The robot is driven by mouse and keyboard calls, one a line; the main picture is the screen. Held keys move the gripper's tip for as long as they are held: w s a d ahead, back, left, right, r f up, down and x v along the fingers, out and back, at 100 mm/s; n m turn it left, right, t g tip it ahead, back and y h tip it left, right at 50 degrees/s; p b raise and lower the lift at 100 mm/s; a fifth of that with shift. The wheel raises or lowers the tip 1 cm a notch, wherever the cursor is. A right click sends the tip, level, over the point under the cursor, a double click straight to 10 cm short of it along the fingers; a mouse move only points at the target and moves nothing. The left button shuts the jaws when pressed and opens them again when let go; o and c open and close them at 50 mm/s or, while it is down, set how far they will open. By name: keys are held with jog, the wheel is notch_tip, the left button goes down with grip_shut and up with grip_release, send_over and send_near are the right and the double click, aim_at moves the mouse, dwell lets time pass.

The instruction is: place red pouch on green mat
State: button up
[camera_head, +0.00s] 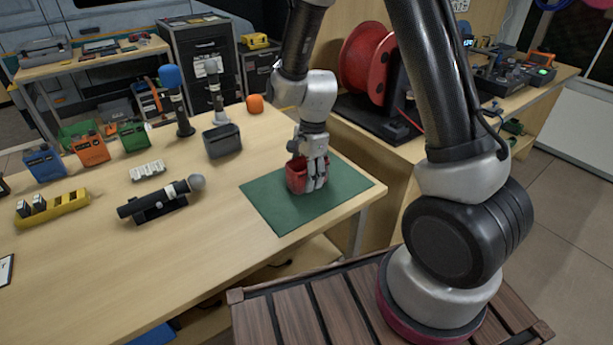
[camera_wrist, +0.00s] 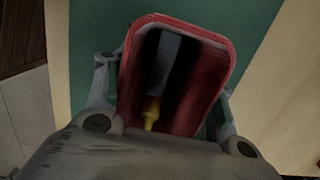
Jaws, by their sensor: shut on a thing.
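The red pouch (camera_head: 296,178) is between the fingers of my gripper (camera_head: 308,178), over the green mat (camera_head: 268,205). In the wrist view the red pouch (camera_wrist: 222,50) is open at the top, with a grey and yellow item (camera_wrist: 152,105) inside. My gripper is shut on the pouch, one finger on each side. The green mat (camera_wrist: 90,45) fills much of the background there. The pouch's underside is hidden, so I cannot tell whether it touches the mat.
On the table (camera_head: 110,250), a dark open bin (camera_head: 222,142) stands left of the mat. A microphone on a stand (camera_head: 158,205) lies further left. A red cable reel (camera_head: 366,58) stands behind on another bench. The table's front edge runs close to the mat.

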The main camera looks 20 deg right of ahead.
jog(key=shift+f, duration=0.2)
jog(key=o, duration=1)
jog(key=shift+f, duration=0.1)
notch_tip(320, 180, up, 12)
jog(key=d+f, duration=0.1)
jog(key=s+d+r+n+t, duration=0.1)
jog(key=s+d+r+n, duration=0.25)
jog(key=r, duration=0.25)
jog(key=s+d+r+n+t, duration=0.1)
jog(key=s+d+r+n, duration=0.3)
jog(key=r, duration=0.3)
jog(key=s+d+r+n+t, duration=0.1)
jog(key=s+d+n, duration=0.1)
jog(key=s, duration=0.2)
jog(key=s+d+r+n+h, duration=0.1)
jog(key=s+d+r+n, duration=0.1)
jog(key=s+d, duration=0.1)
jog(key=s+d+r+n+t, duration=0.1)
jog(key=s+d+n, duration=0.1)
jog(key=s, duration=0.4)
jog(key=shift+d+r+n+t, duration=0.15)
jog(key=shift+r+n+t, duration=0.15)
jog(key=shift+n, duration=0.15)
